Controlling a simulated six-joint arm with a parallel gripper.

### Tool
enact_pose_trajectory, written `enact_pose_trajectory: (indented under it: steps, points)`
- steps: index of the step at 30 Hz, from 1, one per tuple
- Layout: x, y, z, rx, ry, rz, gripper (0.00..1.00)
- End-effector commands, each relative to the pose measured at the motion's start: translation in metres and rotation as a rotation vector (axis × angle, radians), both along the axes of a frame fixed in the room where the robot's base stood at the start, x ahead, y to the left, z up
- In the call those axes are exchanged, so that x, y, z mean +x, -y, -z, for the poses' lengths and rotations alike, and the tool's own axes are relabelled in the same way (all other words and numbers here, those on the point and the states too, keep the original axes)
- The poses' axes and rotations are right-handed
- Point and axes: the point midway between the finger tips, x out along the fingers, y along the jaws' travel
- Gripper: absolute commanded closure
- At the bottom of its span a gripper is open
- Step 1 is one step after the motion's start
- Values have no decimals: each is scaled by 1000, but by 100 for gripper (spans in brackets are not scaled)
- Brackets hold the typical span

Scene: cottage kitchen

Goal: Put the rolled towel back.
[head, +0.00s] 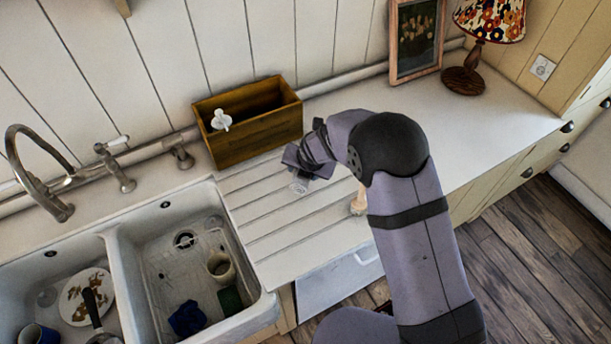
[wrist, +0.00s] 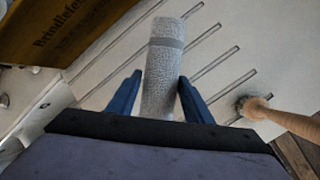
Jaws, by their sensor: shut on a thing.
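The rolled towel (wrist: 163,75) is a light grey textured roll with a darker band near its far end. In the wrist view it stands out lengthwise between the two blue fingers of my gripper (wrist: 159,82), which is shut on it. In the head view only the towel's pale spiral end (head: 299,188) shows below my gripper (head: 305,172), over the grooved drainboard. I cannot tell whether it touches the board. A wooden box (head: 257,133) with an open top stands just behind and left of my gripper; its lettered side (wrist: 75,35) shows in the wrist view.
A white object (head: 221,120) shows in the box. The double sink (head: 112,240) with dishes is at left. A lamp (head: 466,72) and picture frame (head: 416,38) stand at back right. The counter (head: 480,110) before them is clear.

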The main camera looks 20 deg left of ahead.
Motion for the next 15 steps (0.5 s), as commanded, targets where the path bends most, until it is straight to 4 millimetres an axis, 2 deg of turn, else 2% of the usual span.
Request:
enact_pose_trajectory:
  steps: [1,6,10,15]
  points:
    - [2,2,15,0,0,5,80]
    - [9,9,47,1,2,22,80]
    - [32,5,58,6,6,40,80]
    - [67,-8,52,7,7,66,80]
